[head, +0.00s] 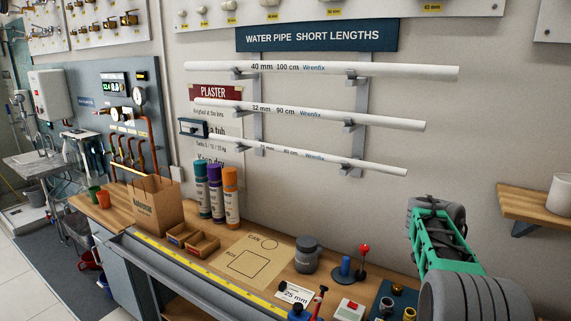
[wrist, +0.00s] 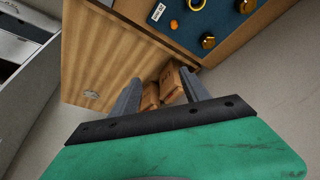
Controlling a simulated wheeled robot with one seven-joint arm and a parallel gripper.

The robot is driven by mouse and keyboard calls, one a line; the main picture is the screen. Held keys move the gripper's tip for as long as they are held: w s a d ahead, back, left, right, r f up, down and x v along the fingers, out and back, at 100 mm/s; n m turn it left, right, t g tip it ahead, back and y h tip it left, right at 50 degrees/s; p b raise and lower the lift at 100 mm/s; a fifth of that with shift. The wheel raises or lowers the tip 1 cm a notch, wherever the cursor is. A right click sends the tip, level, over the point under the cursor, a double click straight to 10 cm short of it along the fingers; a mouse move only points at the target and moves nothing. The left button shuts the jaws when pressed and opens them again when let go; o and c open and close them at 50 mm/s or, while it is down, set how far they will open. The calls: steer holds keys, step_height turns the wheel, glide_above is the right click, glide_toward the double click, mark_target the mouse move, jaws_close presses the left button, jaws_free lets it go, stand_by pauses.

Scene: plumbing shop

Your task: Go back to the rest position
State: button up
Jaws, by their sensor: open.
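My gripper (wrist: 159,76) shows in the wrist view with its two grey fingers apart. Brown blocks or small boxes (wrist: 151,97) show between and beyond the fingers. I cannot tell how far below the fingers they are, and I see no grip on them. In the head view my green and grey arm stands at the right, in front of the wall. The fingers cannot be made out there.
The workbench holds a paper bag (head: 154,207), several upright tubes (head: 216,193), a grey jar (head: 306,256) and a red-knobbed stand (head: 363,262). White pipes (head: 320,71) hang on wall brackets. A wooden shelf (head: 535,204) with a white cup (head: 561,195) is right of my arm.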

steer(key=s+a+f+n+g+y, duration=0.1)
steer(key=s+a+f+n+y, duration=0.1)
steer(key=s+a+f+n, duration=0.8)
steer(key=s+a+f+n+t+y+b, duration=0.1)
steer(key=s+a+f+n+b, duration=0.1)
steer(key=s+a+b, duration=0.5)
steer(key=s+a+f+n+t+y, duration=0.1)
steer(key=s+a+f+n+y, duration=0.2)
steer(key=a, duration=0.9)
steer(key=a+r+b, duration=0.1)
steer(key=a+r+t+h+b, duration=0.1)
steer(key=a+r+t+b, duration=0.1)
steer(key=shift+w+a+n, duration=0.25)
steer(key=shift+w+n, duration=0.05)
steer(key=shift+n, duration=0.1)
